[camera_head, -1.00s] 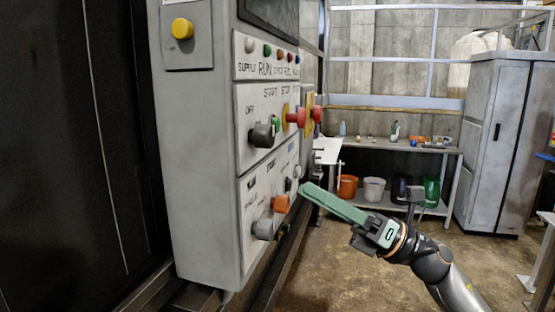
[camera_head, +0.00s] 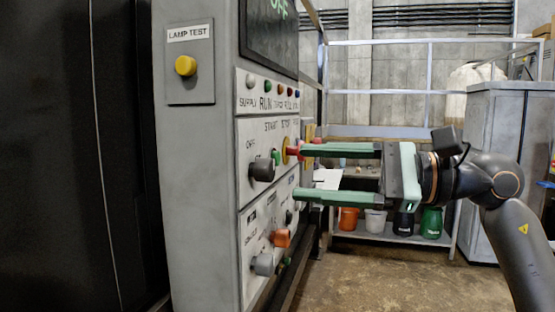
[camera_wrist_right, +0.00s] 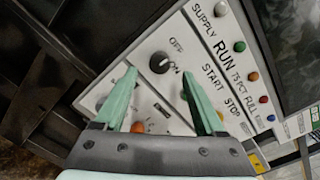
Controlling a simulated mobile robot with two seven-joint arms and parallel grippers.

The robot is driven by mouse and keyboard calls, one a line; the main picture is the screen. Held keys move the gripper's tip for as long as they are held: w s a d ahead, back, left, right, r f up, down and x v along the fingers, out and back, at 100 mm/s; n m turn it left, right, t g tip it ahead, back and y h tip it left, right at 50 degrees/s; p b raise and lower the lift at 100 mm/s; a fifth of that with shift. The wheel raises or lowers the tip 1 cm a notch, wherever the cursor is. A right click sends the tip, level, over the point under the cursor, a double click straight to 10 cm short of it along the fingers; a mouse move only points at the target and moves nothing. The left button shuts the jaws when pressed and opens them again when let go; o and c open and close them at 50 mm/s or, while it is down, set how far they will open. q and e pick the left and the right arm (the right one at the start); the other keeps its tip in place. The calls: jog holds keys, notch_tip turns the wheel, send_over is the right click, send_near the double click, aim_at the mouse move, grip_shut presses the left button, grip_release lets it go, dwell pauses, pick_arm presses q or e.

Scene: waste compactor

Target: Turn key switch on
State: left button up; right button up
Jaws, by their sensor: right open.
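The key switch (camera_head: 262,170) is a dark round knob under an OFF label on the grey control panel (camera_head: 190,190). In the right wrist view the key switch (camera_wrist_right: 160,62) shows between the OFF and ON labels. My right gripper (camera_head: 301,172) is open and empty, its two green fingers pointing left at the panel. In the head view its fingertips are right of the key switch, apart from it. In the wrist view the right gripper (camera_wrist_right: 158,74) has the switch just beyond and between its fingertips. My left gripper is not in view.
An orange knob (camera_head: 281,238) and a grey knob (camera_head: 264,264) sit lower. A yellow lamp test button (camera_head: 186,66) is at left. A workbench with buckets (camera_head: 375,221) stands behind.

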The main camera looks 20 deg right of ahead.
aim_at(273, 170)
jog(key=shift+p+x, duration=0.55)
jog(key=shift+x, duration=2.25)
grip_shut()
